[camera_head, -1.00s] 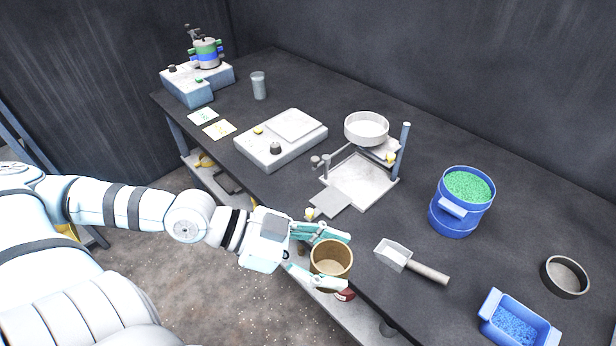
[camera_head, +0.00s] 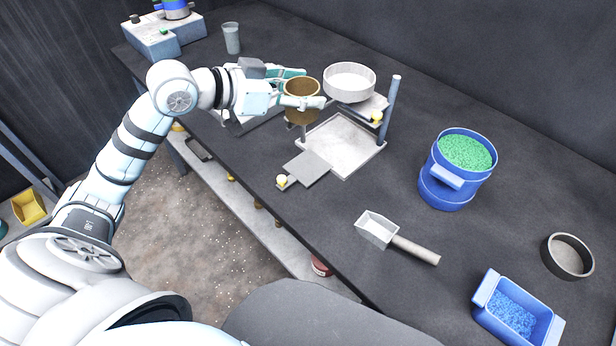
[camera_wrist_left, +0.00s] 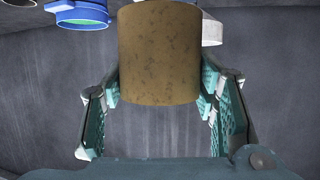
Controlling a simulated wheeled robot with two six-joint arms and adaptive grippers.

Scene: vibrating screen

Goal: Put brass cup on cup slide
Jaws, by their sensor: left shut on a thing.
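The brass cup (camera_head: 301,87) is upright between the fingers of my left gripper (camera_head: 304,88), which is shut on it. The cup also fills the upper middle of the left wrist view (camera_wrist_left: 160,52), with a teal finger on each side. In the head view the cup is left of the white round pan (camera_head: 349,80) on the stand and appears above the stand's back left part. My right gripper is not in view.
A grey post (camera_head: 391,105) rises at the stand's right. A blue bucket of green granules (camera_head: 443,190), a scoop (camera_head: 378,231), a blue tray of granules (camera_head: 484,317) and a dark ring (camera_head: 547,258) lie to the right. A grey beaker (camera_head: 232,40) stands at the back left.

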